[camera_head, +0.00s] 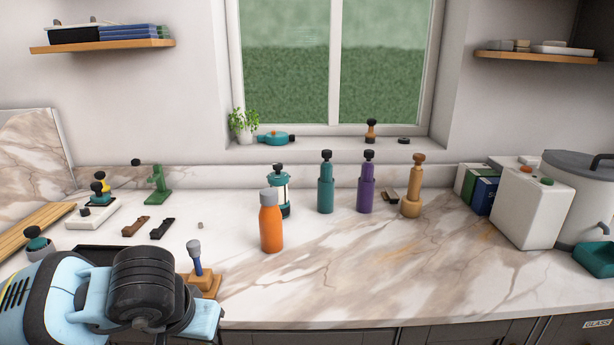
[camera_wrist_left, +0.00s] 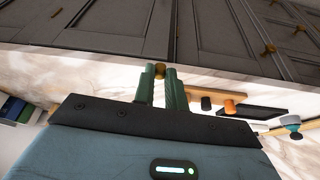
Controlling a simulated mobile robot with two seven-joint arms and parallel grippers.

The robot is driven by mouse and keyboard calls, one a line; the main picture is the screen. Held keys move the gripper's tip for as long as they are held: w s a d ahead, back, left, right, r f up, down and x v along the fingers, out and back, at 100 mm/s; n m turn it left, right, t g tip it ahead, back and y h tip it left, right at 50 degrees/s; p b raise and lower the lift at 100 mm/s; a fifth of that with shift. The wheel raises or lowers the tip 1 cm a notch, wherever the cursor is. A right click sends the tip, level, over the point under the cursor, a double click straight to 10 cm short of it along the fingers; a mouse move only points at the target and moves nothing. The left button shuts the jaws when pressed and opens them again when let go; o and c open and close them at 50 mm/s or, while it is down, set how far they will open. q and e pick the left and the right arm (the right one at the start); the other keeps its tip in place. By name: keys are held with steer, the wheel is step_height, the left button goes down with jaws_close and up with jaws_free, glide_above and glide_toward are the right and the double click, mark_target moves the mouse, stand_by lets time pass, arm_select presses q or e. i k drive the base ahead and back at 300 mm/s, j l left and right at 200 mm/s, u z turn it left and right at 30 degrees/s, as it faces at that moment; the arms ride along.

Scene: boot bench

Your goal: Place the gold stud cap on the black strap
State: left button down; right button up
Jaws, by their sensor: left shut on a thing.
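The black strap (camera_head: 161,229) lies flat on the marble counter at the left, just right of a brown strap (camera_head: 135,225). In the left wrist view my left gripper (camera_wrist_left: 160,73) is shut on the small gold stud cap (camera_wrist_left: 159,69), which shows at the tips of the green fingers. In the head view my left arm covers the lower left, and the fingers and the cap are hidden. The straps cannot be made out in the wrist view. My right gripper is in neither view.
A wooden block with a blue-handled tool (camera_head: 197,257) stands right of my arm. A small grey piece (camera_head: 200,225) lies right of the straps. An orange bottle (camera_head: 270,222) and a green stand (camera_head: 156,186) are nearby. The counter's front right is clear.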

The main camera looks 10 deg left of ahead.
mark_target(168, 221)
steer(key=j+u, duration=0.2)
steer(key=u, duration=0.25)
steer(key=i+j+u, duration=0.15)
steer(key=u, duration=0.3)
steer(key=i+j+u, duration=0.1)
steer(key=u, duration=0.35)
steer(key=i+z, duration=0.2)
steer(key=z, duration=0.25)
steer(key=i+z, duration=0.2)
steer(key=z, duration=0.2)
steer(key=i+z, duration=0.2)
steer(key=z, duration=0.25)
steer(key=i+j+z, duration=0.15)
steer(key=z, duration=0.3)
